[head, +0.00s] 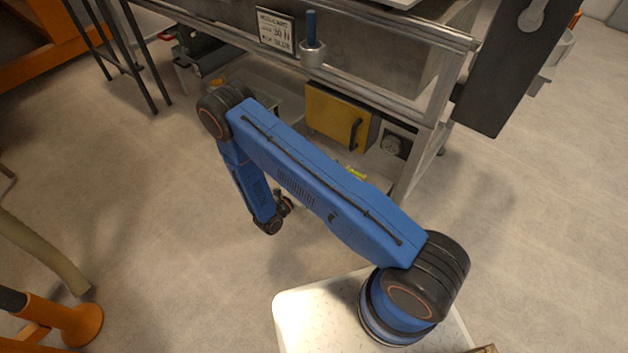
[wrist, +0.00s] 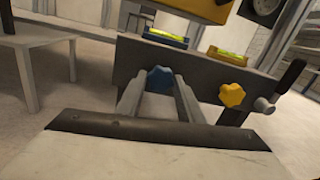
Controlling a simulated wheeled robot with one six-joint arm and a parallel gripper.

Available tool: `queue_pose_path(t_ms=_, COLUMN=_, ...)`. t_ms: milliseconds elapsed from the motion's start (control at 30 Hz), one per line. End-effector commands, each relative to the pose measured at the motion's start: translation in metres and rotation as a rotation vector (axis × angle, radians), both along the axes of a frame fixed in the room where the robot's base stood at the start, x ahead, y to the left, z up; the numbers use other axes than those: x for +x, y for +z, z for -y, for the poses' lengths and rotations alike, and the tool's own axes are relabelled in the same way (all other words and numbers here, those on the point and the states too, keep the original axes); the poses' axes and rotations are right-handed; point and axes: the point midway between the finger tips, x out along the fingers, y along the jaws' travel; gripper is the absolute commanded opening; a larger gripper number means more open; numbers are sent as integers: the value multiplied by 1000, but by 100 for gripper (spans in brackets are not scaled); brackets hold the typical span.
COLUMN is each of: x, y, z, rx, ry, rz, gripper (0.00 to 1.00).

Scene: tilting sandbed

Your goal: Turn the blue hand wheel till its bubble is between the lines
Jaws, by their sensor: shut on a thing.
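The blue hand wheel (wrist: 158,80) sits on the front of a grey plate (wrist: 204,72) in the wrist view. My gripper (wrist: 160,88) has one finger on each side of the wheel and is shut on it. A bubble level on a blue mount (wrist: 165,43) lies above the wheel, with a yellow-green vial (wrist: 166,35). The bubble and lines are too small to read. A yellow hand wheel (wrist: 232,95) is to the right, below a second level on a yellow mount (wrist: 227,58).
A black lever (wrist: 290,75) stands right of the yellow wheel. A yellow box (head: 335,115) and a round dial (head: 392,145) are under the metal bench (head: 405,108). A white stool (wrist: 40,44) stands at left in the wrist view. Open floor lies left of my arm.

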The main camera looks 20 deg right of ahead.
Motion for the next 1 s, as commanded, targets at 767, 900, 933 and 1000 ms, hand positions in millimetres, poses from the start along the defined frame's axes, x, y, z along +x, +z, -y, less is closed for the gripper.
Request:
queue_pose_path(t_ms=767, x=-2, y=-1, z=1, rx=-127, ry=-1, rz=-176, gripper=52)
queue_pose_path(t_ms=900, x=-1, y=0, z=0, rx=-126, ry=-1, rz=-175, gripper=52)
queue_pose_path(t_ms=933, x=-1, y=0, z=0, rx=-126, ry=-1, rz=-175, gripper=52)
queue_pose_path(t_ms=1000, x=-1, y=0, z=0, rx=-126, ry=-1, rz=-174, gripper=52)
